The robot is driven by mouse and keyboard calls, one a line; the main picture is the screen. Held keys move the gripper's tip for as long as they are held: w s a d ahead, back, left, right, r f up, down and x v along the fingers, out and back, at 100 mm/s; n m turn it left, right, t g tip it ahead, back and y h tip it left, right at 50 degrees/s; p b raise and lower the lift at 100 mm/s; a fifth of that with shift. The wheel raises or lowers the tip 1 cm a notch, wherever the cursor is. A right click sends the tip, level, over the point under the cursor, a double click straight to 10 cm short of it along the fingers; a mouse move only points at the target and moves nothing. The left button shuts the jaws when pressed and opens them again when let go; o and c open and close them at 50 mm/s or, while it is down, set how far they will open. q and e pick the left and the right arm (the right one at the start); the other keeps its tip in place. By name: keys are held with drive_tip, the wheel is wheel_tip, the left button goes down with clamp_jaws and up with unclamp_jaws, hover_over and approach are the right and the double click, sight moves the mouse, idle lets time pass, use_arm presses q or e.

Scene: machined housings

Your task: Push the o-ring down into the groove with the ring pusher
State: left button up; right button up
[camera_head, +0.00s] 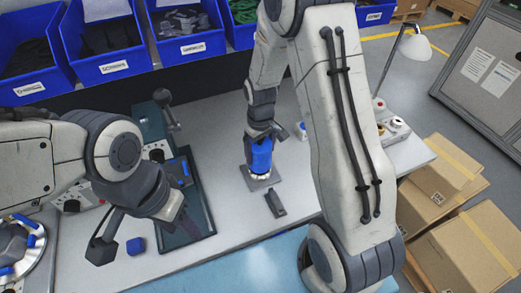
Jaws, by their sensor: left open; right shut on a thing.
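My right gripper (262,134) is shut on a blue cylinder, which looks like the ring pusher (261,156). The pusher stands upright over a small round silvery part (259,173) on a grey square plate (264,184). I cannot tell whether the pusher touches this part. The o-ring and its groove cannot be made out; the pusher covers the part from above. My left gripper (145,232) is open and empty on the left, well apart from the pusher, over the front left of the table.
A dark green fixture (201,210) with clamps lies between the arms. A small dark block (275,203) lies right of centre and a blue block (136,246) near my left gripper. Blue bins (190,48) line the back. Cardboard boxes (470,245) and a lamp (415,46) are at right.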

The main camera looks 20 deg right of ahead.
drive_tip(key=shift+f+b, duration=0.6)
drive_tip(key=shift+f, duration=0.35)
drive_tip(key=shift+r, duration=0.15)
drive_tip(key=shift+r+p, duration=5.05)
drive_tip(key=shift+r, duration=0.85)
drive_tip(key=shift+f, duration=0.1)
